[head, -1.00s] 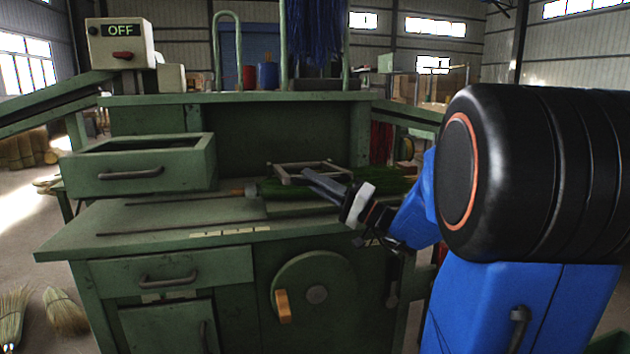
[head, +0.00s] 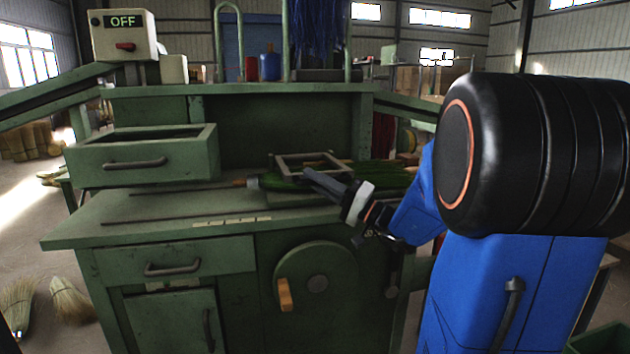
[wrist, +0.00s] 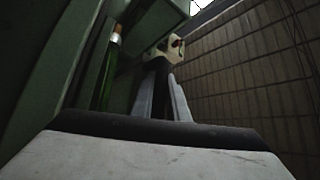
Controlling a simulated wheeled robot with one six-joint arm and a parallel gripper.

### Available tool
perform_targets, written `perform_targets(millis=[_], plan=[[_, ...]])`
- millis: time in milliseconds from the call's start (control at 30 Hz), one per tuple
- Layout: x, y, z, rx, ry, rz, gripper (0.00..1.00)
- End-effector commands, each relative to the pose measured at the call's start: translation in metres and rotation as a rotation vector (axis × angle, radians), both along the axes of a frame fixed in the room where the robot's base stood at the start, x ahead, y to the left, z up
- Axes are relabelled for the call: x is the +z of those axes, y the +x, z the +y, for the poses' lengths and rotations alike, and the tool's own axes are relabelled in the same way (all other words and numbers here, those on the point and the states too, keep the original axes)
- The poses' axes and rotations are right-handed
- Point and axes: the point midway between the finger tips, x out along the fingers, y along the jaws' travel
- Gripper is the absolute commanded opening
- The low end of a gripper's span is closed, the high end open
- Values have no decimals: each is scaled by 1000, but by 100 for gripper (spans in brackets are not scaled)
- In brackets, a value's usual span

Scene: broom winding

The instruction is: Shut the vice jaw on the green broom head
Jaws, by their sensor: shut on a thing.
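The green broom head (head: 385,177) lies lengthwise on the bench top, with a metal ferrule and wooden handle end at its left. The vice jaw (head: 310,157), a grey metal frame, sits over its left part. I cannot tell how closely it presses on the broom head. My gripper (head: 308,178) reaches in from the right and is shut at the frame's front edge, which its fingers partly hide. In the wrist view the fingers (wrist: 165,100) are close together around a dark part. A green stalk with a ferrule (wrist: 115,36) stands left of them.
The green bench (head: 140,212) has an open drawer (head: 142,160) at upper left and a wheel with a wooden knob (head: 316,285) at its front. A control box (head: 123,35) reads OFF. Loose brooms (head: 70,302) lie on the floor at left.

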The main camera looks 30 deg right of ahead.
Motion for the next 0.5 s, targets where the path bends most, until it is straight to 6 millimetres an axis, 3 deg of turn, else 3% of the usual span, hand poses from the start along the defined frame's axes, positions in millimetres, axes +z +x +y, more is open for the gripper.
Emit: perform_targets(millis=[300, 333, 400, 500], plan=[[1, 1, -1, -2, 0, -2, 0], [1, 1, -1, -2, 0, -2, 19], [1, 1, -1, -2, 0, -2, 33], [1, 1, -1, -2, -1, -1, 33]])
